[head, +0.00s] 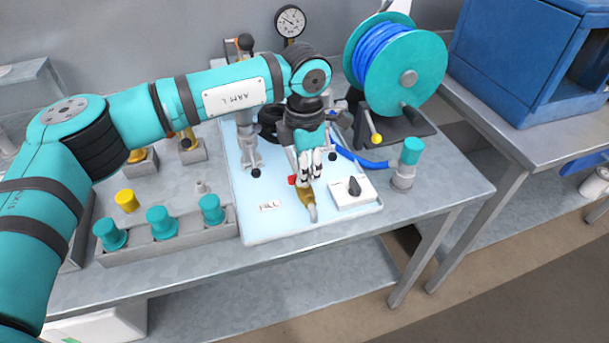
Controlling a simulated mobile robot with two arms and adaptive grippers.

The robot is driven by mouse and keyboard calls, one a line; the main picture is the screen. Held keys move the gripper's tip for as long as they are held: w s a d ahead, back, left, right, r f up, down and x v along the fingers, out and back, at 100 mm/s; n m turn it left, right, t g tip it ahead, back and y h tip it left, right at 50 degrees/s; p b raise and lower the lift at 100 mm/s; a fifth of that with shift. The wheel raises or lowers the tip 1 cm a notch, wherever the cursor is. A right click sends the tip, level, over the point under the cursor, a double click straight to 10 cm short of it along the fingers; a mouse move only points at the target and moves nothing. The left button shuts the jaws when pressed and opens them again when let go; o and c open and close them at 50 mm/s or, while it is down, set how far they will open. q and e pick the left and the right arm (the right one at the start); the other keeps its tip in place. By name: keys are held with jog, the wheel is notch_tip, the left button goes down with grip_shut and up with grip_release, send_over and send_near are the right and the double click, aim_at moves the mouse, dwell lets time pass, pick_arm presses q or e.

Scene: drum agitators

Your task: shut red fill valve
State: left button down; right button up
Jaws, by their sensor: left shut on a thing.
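The fill valve has a brass body (306,197) with a pale spout, on the light panel (250,222) beside a FILL label (269,206). A small part of its red handle (292,180) shows to the left of the fingers. My left gripper (311,174) points down over the valve, its fingers shut on the red handle. The fingers hide most of the handle, so its exact angle cannot be told. My right gripper is not in view.
A hose reel (395,65) with blue hose stands behind right. A black knob on a white box (353,190) sits close right of the valve. A teal-capped fitting (405,162) stands further right. A rack (180,236) with teal caps is at left.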

pick_arm(q)
jog(key=shift+m, duration=0.5)
jog(key=shift+b, duration=0.3)
jog(key=shift+r, duration=0.1)
jog(key=c, duration=1.3)
grip_release()
jog(key=shift+c, duration=0.2)
notch_tip(320, 180, up, 12)
